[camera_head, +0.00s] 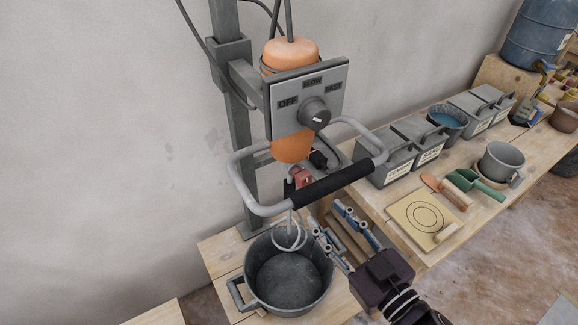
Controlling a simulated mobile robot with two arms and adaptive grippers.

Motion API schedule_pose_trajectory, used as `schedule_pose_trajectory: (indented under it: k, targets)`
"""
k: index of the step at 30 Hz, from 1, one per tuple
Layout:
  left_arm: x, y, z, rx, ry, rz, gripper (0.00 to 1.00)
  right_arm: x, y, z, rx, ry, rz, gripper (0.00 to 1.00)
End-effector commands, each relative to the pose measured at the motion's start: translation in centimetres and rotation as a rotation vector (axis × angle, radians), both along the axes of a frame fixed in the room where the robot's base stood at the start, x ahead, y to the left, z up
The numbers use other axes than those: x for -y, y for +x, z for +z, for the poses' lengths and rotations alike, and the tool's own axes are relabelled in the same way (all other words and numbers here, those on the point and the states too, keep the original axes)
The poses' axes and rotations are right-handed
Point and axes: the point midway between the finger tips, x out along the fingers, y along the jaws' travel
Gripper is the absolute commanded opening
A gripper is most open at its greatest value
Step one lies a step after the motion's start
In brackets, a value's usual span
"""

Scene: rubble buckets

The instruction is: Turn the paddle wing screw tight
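The mixer has an orange body (293,150) and a grey panel marked OFF, SLOW and FAST, with a dark knob (314,113). A small red part (302,178), probably the wing screw, shows below the body, partly behind the black handle grip (333,186). The looped paddle (289,238) hangs below it into a dark bucket (252,298). My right gripper (328,217) points up and left beside the bucket's right rim. Its two fingers are spread with nothing seen between them, and it is below and right of the red part, apart from it. My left gripper is not in view.
The mixer's bent handle (247,160) juts out above my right gripper. The bench at right holds lidded grey boxes (368,168), a grey pot (500,160), a green scoop (478,183) and a board with rings (408,224). A grey post (240,180) stands behind.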

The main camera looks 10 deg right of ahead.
Motion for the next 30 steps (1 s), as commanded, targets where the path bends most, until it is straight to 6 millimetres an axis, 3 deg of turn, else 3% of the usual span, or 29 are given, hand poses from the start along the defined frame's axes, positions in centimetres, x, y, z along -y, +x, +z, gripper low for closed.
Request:
schedule_pose_trajectory:
  k: [1, 3, 6, 11, 24, 30]
  targets:
    - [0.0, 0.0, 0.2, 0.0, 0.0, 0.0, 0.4, -0.4, -0.4, 1.9, 0.024, 0.011, 0.013, 0.36]
    - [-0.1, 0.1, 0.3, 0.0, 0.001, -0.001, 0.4, -0.8, -0.8, 3.5, 0.046, 0.022, 0.022, 0.36]
    - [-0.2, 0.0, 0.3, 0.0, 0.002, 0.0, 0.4, -1.0, -0.9, 4.5, 0.06, 0.029, 0.029, 0.36]
    - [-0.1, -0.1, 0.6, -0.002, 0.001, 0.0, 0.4, -1.4, 0.1, 4.6, 0.063, 0.03, 0.03, 0.36]
    - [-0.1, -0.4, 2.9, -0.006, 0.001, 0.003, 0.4, -3.5, 5.1, 4.7, 0.062, 0.029, 0.027, 0.36]
    - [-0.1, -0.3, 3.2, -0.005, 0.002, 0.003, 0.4, -3.9, 6.1, 4.5, 0.06, 0.029, 0.028, 0.36]
